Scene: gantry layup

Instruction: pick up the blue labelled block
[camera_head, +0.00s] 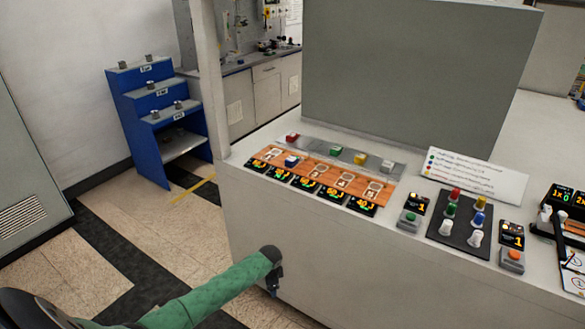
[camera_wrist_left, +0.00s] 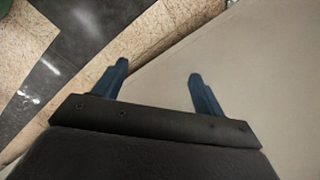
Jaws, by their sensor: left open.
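The blue block (camera_head: 291,161) sits on the orange board (camera_head: 318,176) on the counter, near the board's left end. Its label is too small to read. My left gripper (camera_head: 273,291) is low in front of the counter's front face, below and apart from the block. In the left wrist view its two blue fingers (camera_wrist_left: 160,85) are spread with nothing between them, over the pale counter side and the floor. The block does not show in the left wrist view. My right gripper is in neither view.
Red (camera_head: 293,138), green (camera_head: 336,150), yellow (camera_head: 360,158) and whitish (camera_head: 387,166) blocks stand on a grey strip behind the board. Small displays line its front. A black panel with coloured knobs (camera_head: 460,220) and a sign (camera_head: 474,176) are to the right. A blue stepped rack (camera_head: 150,130) stands back left.

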